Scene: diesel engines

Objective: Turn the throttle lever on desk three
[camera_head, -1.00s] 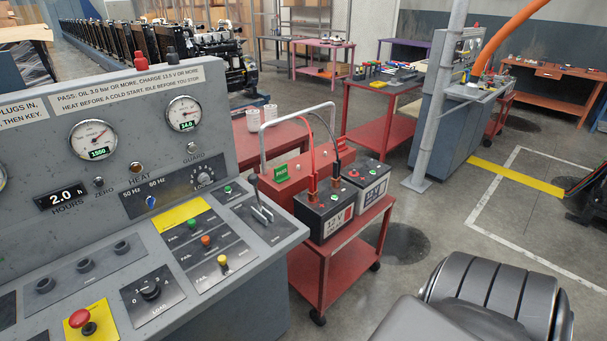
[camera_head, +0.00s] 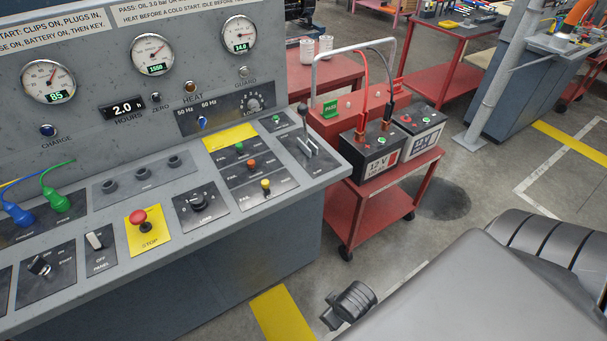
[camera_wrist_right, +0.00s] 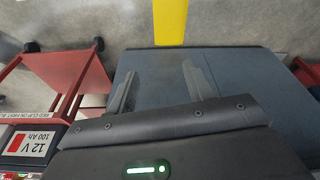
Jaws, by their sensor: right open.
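The throttle lever (camera_head: 304,118) is a thin upright lever with a dark knob. It stands at the slotted plate on the right end of the grey control desk (camera_head: 345,170). No desk number is readable. My right gripper (camera_wrist_right: 160,68) shows in the right wrist view with two fingers apart and nothing between them. The dark blue-grey body seen past its fingers appears to be the desk. The lever is not visible in the wrist view, so the exact distance to it cannot be told. My left gripper is not in view.
A red trolley (camera_head: 366,215) with two batteries (camera_head: 368,158) and cables stands close to the desk's right end. A red stop button (camera_head: 138,217), a load knob (camera_head: 198,202) and small coloured switches (camera_head: 252,163) sit on the desk. Floor in front is mostly clear.

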